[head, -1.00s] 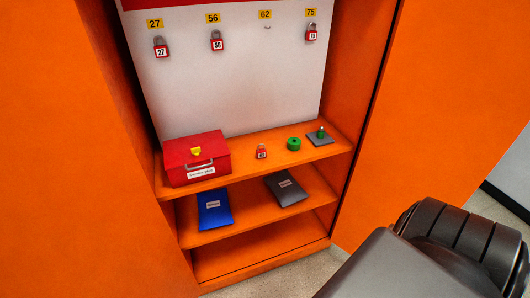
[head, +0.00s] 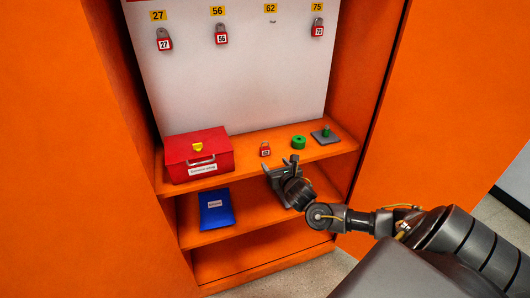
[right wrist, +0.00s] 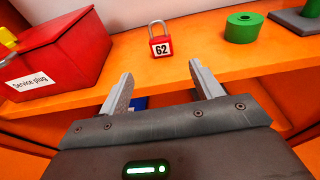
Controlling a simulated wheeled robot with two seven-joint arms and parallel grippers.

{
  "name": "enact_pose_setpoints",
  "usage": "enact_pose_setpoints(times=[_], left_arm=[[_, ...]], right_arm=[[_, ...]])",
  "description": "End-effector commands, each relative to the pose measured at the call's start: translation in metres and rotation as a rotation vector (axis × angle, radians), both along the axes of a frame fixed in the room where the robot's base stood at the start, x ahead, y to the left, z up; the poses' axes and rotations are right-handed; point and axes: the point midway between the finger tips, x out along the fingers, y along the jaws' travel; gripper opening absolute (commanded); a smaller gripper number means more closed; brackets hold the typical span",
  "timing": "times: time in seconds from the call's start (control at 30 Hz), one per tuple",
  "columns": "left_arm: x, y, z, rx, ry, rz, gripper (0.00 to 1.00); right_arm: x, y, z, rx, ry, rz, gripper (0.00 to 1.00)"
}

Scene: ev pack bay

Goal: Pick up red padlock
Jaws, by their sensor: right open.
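A red padlock (head: 265,150) with a white label stands on the orange upper shelf, between the red box and the green ring. In the right wrist view the padlock (right wrist: 161,46) reads 62 and has its shackle up. My right gripper (head: 280,165) is in front of the shelf edge, just short of the padlock. In the right wrist view its two fingers (right wrist: 160,82) are apart and empty, with the padlock beyond and between their tips, not touching. My left gripper is not in view.
A red box (head: 198,157) labelled Service plug stands left of the padlock. A green ring (head: 299,142) and a grey base with a green knob (head: 326,135) are to the right. A blue pouch (head: 216,208) lies below. Padlocks 27 (head: 164,42), 56 (head: 221,36) and 75 (head: 318,29) hang above.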

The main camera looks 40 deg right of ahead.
Motion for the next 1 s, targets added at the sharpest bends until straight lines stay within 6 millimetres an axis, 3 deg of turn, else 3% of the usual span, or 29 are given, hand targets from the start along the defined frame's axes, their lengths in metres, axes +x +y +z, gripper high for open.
enact_pose_setpoints(times=[0.3, 0.67, 1.0], left_arm=[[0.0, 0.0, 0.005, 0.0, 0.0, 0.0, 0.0], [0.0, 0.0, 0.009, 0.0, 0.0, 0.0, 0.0], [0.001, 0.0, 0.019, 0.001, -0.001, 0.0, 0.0]], right_arm=[[0.04, -0.015, -0.007, 0.001, -0.001, -0.003, 0.65], [0.057, -0.02, -0.009, 0.003, -0.001, -0.003, 0.65], [0.096, -0.036, -0.013, 0.005, -0.001, -0.003, 0.65]])
